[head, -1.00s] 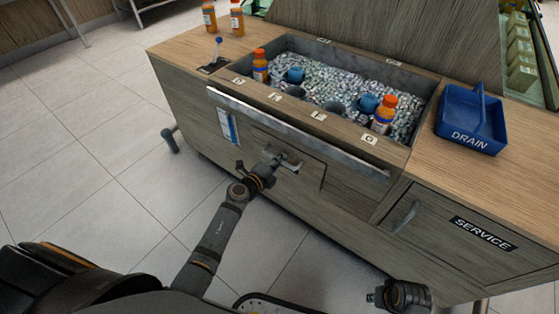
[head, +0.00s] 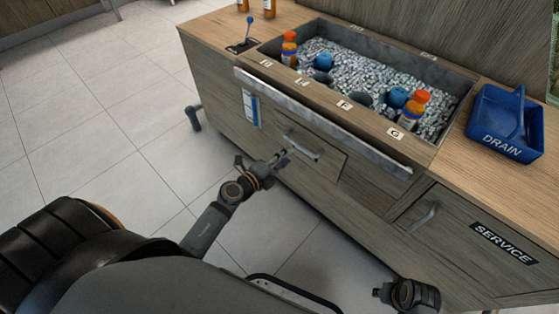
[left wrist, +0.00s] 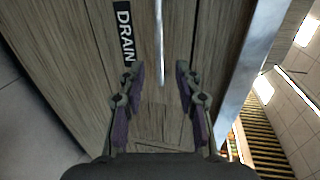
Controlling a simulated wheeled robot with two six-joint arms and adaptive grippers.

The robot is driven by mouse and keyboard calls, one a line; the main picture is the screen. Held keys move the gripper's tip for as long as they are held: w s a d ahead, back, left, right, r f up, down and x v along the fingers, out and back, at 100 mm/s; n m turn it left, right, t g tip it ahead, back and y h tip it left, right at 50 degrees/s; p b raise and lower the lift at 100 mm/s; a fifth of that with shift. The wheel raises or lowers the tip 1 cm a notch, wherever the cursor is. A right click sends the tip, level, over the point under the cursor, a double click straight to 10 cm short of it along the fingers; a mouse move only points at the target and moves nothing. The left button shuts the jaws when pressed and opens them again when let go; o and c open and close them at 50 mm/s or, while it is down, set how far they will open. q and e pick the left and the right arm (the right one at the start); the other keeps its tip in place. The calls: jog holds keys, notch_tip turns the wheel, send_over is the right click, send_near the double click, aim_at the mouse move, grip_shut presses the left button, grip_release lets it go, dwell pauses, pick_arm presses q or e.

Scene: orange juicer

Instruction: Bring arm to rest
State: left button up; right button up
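My left gripper (head: 281,160) is in front of the wooden counter's small door, a little short of its metal handle (head: 301,146). In the left wrist view the two fingers of the left gripper (left wrist: 160,82) stand apart with nothing between them. The handle (left wrist: 159,40) shows beyond the fingertips, next to a black DRAIN label (left wrist: 125,32). The door looks closed. My right arm's end (head: 408,294) is low at the bottom right of the head view; its fingers are too small and dark to judge.
The counter (head: 370,185) holds an ice well (head: 350,72) with orange-capped bottles (head: 413,112) and blue cups. A blue DRAIN caddy (head: 507,120) sits on the right top. A metal rail (head: 320,122) runs along the front above my left gripper. Tiled floor (head: 90,120) is free at left.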

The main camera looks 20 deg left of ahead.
pick_arm(q)
jog(key=v, duration=0.2)
jog(key=shift+s+a+r, duration=0.1)
jog(key=shift+s+a, duration=0.05)
jog(key=shift+s, duration=0.25)
